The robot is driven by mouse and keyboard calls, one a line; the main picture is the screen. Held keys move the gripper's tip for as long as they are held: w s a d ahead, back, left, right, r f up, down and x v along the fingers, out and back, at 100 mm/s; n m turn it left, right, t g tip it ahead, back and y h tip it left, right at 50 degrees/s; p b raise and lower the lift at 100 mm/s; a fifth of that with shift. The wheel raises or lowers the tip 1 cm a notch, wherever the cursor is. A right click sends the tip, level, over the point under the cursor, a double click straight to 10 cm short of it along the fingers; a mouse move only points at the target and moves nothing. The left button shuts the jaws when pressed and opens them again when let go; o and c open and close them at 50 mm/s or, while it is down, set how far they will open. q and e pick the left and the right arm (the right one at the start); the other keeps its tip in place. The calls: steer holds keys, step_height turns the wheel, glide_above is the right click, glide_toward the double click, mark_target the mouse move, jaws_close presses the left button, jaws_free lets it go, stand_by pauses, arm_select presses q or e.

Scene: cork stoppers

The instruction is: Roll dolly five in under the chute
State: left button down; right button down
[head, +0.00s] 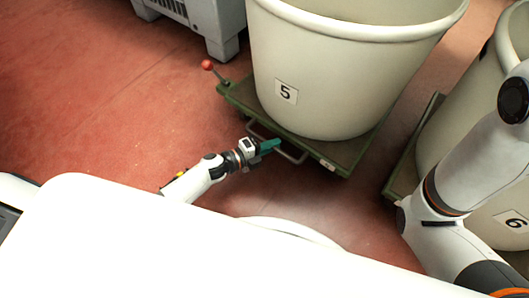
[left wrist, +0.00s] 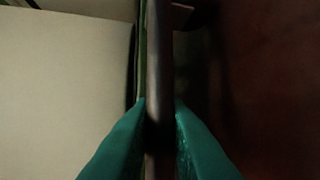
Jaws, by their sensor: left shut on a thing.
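Dolly five (head: 345,152) is a green flat platform carrying a large cream tub (head: 330,85) with a "5" label. A grey metal handle bar (head: 292,157) sticks out from its near edge. My left gripper (head: 271,145), with green fingers, is at that bar. In the left wrist view the fingers (left wrist: 160,125) close on both sides of the dark bar (left wrist: 158,70). A lever with a red knob (head: 208,65) stands at the dolly's left corner. My right arm shows at the right, but its gripper is out of view. The chute is not seen.
A second cream tub labelled "6" (head: 480,120) stands on another green dolly (head: 403,175) close on the right, with a narrow gap between. A grey machine (head: 205,20) on feet stands at the back left. The red floor (head: 90,95) at the left is clear.

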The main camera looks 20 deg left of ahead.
arm_select(q)
steer(key=shift+w+d, duration=0.2)
steer(key=shift+w, duration=0.45)
steer(key=shift+w+d, duration=0.15)
steer(key=shift+w, duration=0.45)
steer(key=c, duration=1.8)
jaws_free()
steer(key=shift+c, duration=0.2)
steer(key=o, duration=0.4)
steer(key=shift+w+d, duration=0.1)
steer(key=shift+d, duration=0.05)
steer(key=shift+o, duration=0.2)
